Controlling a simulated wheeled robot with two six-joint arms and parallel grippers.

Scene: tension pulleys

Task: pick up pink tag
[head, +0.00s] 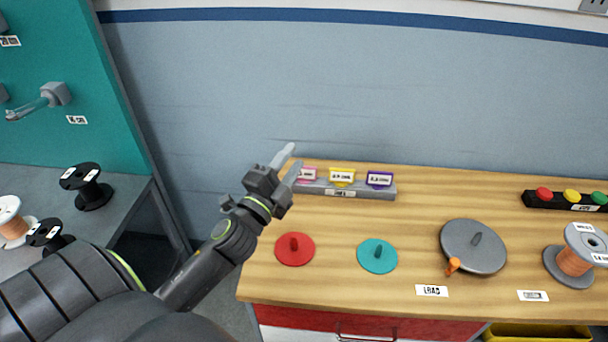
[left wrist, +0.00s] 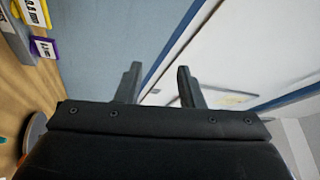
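The pink tag (head: 308,173) stands at the left end of a grey tag holder (head: 345,190) at the back left of the wooden table. It is partly hidden behind my left gripper in the head view. My left gripper (head: 290,158) is open and empty, its fingers pointing up and right, in front of the holder's left end in the picture. In the left wrist view my left gripper (left wrist: 158,85) shows its two fingers apart with nothing between them. The pink tag is not clearly seen there. My right gripper is not in view.
A yellow tag (head: 342,175) and a purple tag (head: 379,179) share the holder. A red disc (head: 294,249), a teal disc (head: 377,257), a grey disc (head: 473,246) and a copper spool (head: 574,262) stand on the table (head: 340,285). A button bar (head: 565,200) is at right.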

